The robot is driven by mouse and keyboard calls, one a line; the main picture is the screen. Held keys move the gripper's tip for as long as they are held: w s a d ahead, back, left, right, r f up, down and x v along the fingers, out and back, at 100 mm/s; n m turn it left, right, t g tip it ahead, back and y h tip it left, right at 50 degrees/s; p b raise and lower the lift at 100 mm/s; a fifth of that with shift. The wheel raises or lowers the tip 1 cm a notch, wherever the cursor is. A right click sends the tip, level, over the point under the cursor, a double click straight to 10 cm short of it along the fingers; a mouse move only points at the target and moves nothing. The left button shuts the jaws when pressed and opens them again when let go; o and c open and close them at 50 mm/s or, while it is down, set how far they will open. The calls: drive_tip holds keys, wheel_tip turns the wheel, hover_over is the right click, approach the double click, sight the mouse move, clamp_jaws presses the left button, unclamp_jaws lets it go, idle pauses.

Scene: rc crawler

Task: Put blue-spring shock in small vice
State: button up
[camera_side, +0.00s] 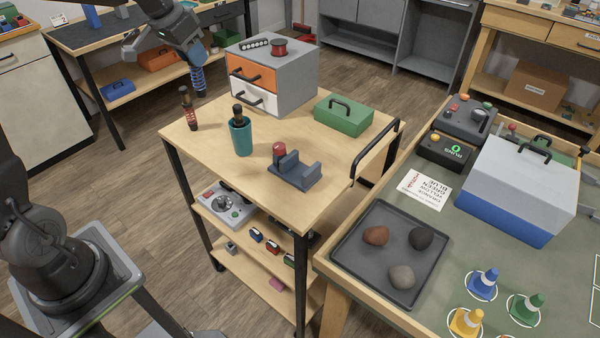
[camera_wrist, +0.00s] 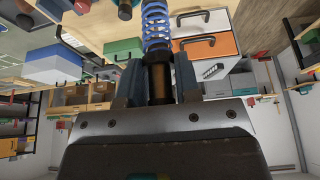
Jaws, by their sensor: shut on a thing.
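The blue-spring shock (camera_side: 197,79) hangs from my gripper (camera_side: 191,58) in the side view, past the left back edge of the wooden cart and above its top. In the wrist view the shock's blue coil (camera_wrist: 155,22) points away from me, and its dark end sits between the fingers of my gripper (camera_wrist: 156,80). My gripper is shut on it. The small vice (camera_side: 293,170) stands on the front right part of the cart top, grey-blue with a red knob. My gripper is well apart from the vice.
On the cart top (camera_side: 330,148) stand a red-and-black shock (camera_side: 189,108), a teal cup (camera_side: 241,136) with a dark-handled item, a drawer box (camera_side: 272,80) and a green toolbox (camera_side: 343,115). A black handle rail (camera_side: 375,153) lines the right edge. The front left is clear.

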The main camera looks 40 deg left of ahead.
drive_tip(key=w+d+m+g+h, duration=0.1)
drive_tip(key=w+d+m+h, duration=0.25)
drive_tip(key=d+m, duration=0.75)
drive_tip(key=w+d+f+n, duration=0.1)
drive_tip(key=d+f, duration=0.5)
drive_tip(key=f, duration=0.2)
drive_tip(key=w+d+f+n, duration=0.1)
drive_tip(key=w+d+f, duration=0.1)
drive_tip(key=d+f, duration=0.4)
drive_tip(key=shift+x, duration=1)
drive_tip(key=shift+f, duration=0.15)
drive_tip(key=o, duration=0.9)
drive_tip(key=shift+o, duration=0.2)
